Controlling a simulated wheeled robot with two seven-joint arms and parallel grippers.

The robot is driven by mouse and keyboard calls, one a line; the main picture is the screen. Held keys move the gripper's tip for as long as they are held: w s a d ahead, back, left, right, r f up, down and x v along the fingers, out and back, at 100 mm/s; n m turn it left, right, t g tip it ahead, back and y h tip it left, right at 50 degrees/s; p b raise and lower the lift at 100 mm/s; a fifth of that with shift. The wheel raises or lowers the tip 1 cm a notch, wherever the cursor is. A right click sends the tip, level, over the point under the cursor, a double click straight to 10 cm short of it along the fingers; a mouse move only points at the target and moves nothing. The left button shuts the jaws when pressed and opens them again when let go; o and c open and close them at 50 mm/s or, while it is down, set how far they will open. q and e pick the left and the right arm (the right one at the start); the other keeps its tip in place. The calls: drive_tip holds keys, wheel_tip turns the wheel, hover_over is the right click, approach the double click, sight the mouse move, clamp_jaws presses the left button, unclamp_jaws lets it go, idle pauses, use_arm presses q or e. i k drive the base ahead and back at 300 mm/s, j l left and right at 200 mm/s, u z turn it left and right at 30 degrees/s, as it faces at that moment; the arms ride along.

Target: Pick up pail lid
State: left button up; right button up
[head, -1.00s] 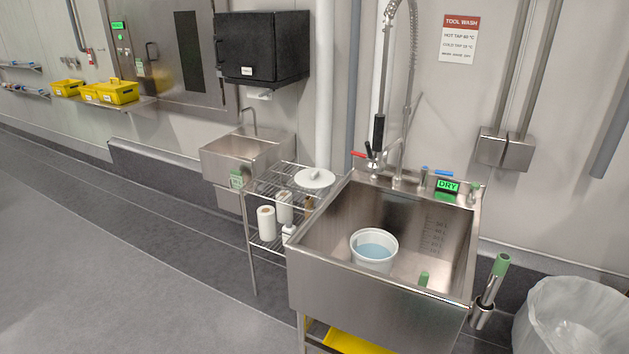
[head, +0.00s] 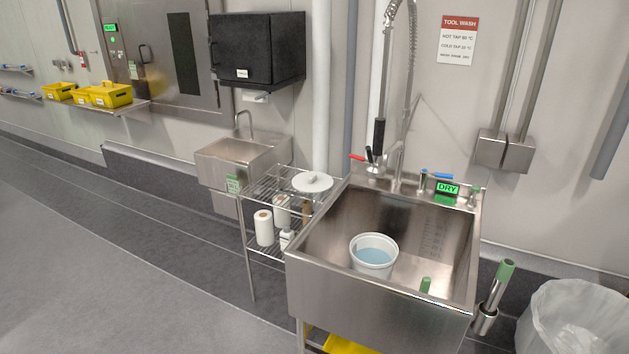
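The white round pail lid (head: 312,183) with a small knob on top lies on the upper shelf of the wire rack (head: 268,188), left of the large sink. The white pail (head: 373,259), holding bluish water, stands upright inside the large steel sink (head: 382,309). The lid is apart from the pail. Neither of my grippers shows in the head view.
Paper rolls (head: 264,228) and a small white bottle (head: 287,239) stand on the rack's lower shelf. A green-handled tool (head: 497,283) hangs at the sink's right side, near a lined bin (head: 575,320). A tall spray tap (head: 380,130) rises behind the sink. Floor at left is clear.

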sight(307, 182)
drive_tip(key=i+j+z, duration=0.1)
drive_tip(key=i+j, duration=0.25)
drive_tip(key=i+j+z, duration=0.15)
drive_tip(key=i+j, duration=0.2)
drive_tip(key=i+j+z, duration=0.1)
drive_tip(key=i+j, duration=0.3)
drive_tip(key=i+j+z, duration=0.15)
drive_tip(key=i+j, duration=0.25)
drive_tip(key=i+j+z, duration=0.1)
drive_tip(key=i+j, duration=0.25)
drive_tip(key=j, duration=0.2)
drive_tip(key=i+j+z, duration=0.15)
drive_tip(key=i+j, duration=0.15)
drive_tip(key=j, duration=0.2)
drive_tip(key=i+j+z, duration=0.1)
drive_tip(key=i+j, duration=0.2)
drive_tip(key=j, duration=0.2)
drive_tip(key=i+j+z, duration=0.15)
drive_tip(key=j, duration=0.4)
drive_tip(key=i, duration=0.1)
